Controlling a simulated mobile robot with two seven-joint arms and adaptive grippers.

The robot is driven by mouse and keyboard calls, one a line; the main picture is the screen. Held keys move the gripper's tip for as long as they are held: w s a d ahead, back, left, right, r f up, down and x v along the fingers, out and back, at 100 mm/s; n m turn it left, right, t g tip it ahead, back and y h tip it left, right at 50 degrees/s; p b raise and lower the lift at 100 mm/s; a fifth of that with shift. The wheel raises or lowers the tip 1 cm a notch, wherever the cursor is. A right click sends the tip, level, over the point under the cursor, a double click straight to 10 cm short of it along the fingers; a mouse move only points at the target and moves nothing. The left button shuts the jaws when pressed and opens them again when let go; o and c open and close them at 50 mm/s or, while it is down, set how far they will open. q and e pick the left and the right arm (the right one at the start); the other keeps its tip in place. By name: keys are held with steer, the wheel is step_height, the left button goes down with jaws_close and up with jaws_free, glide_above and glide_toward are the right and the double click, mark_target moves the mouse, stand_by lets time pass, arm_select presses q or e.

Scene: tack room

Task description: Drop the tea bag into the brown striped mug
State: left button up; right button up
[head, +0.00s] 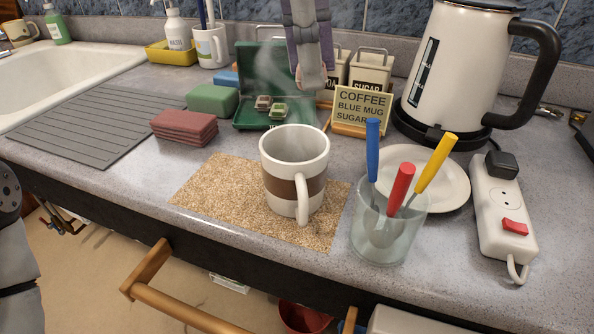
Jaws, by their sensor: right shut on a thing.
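The brown striped mug (281,185), white with a brown band, stands upright on a cork mat (215,190), its handle toward me. Steam rises above it. My right gripper (312,82) comes down from the top of the head view, above and behind the mug, in front of the green tea box. It is shut on a small, pale brownish thing, apparently the tea bag (311,73), which is partly hidden by the fingers. The tea bag is clear of the mug. Part of my left arm shows at the left edge; its gripper is out of view.
An open green tea box (248,112) holds small packets. A sign (362,108), canisters and a kettle (455,75) stand behind. A glass of colourful-handled spoons (388,235) stands right of the mug, before a plate (447,185). Sponges and a power strip (500,215) flank the area.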

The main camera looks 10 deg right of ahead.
steer(key=shift+f, duration=0.9)
steer(key=o, duration=0.7)
steer(key=shift+o, duration=0.2)
steer(key=r, duration=0.5)
steer(key=a+r, duration=0.1)
steer(key=r, duration=0.1)
steer(key=shift+w+r, duration=0.1)
steer(key=shift+r, duration=0.2)
